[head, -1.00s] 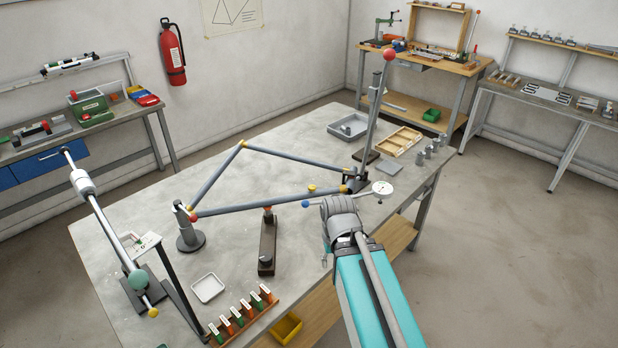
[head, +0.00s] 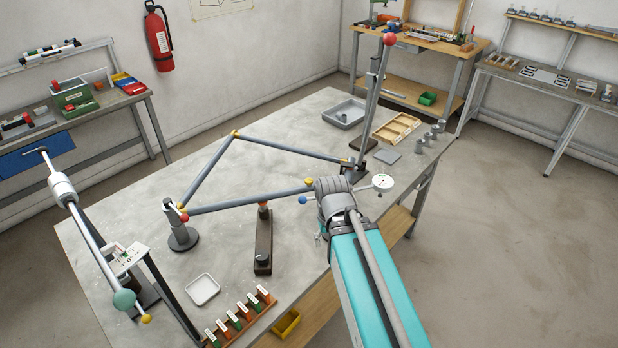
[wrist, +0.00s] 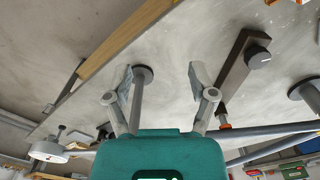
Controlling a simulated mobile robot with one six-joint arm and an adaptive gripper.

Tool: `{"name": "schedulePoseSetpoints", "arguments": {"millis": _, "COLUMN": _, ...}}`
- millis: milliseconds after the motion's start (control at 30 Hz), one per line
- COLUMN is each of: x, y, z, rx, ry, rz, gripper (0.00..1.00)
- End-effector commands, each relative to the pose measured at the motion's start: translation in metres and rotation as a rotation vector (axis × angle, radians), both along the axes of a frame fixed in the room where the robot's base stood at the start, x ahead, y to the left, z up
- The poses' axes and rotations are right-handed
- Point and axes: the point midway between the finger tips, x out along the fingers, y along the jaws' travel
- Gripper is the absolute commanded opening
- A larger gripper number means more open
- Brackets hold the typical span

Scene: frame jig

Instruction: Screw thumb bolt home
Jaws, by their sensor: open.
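A yellow knob (head: 309,182), which looks like the thumb bolt, sits at the right end of the frame's front tube in the head view. The grey tube frame (head: 250,200) has yellow and red joints. My gripper is close beside the knob, mostly hidden behind my wrist in the head view. In the wrist view my gripper (wrist: 160,74) is open, its two fingers apart over the table. A grey post (wrist: 137,103) on a round dark base shows between the fingers, nearer the left one; I cannot tell contact. The knob is not discernible in the wrist view.
A dark block (head: 263,243) with a black knob stands in front of the frame. A white dial (head: 383,182) is just right of my wrist. A tall lever (head: 375,100) with a red ball rises behind. A white tray (head: 203,290) and rack (head: 240,318) lie near the front edge.

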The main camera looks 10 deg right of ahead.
Motion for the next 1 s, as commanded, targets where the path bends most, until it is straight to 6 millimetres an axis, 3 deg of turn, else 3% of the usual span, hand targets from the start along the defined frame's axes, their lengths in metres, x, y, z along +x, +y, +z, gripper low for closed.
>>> {"name": "schedulePoseSetpoints", "arguments": {"millis": 167, "x": 0.015, "y": 0.0, "z": 0.007, "rx": 0.0, "ry": 0.0, "rz": 0.08, "gripper": 0.76}}
{"name": "schedulePoseSetpoints", "arguments": {"millis": 367, "x": 0.049, "y": 0.0, "z": 0.023, "rx": 0.0, "ry": 0.0, "rz": 0.286, "gripper": 0.76}}
{"name": "schedulePoseSetpoints", "arguments": {"millis": 1000, "x": 0.196, "y": -0.001, "z": 0.085, "rx": 0.001, "ry": 0.001, "rz": 1.271, "gripper": 0.76}}
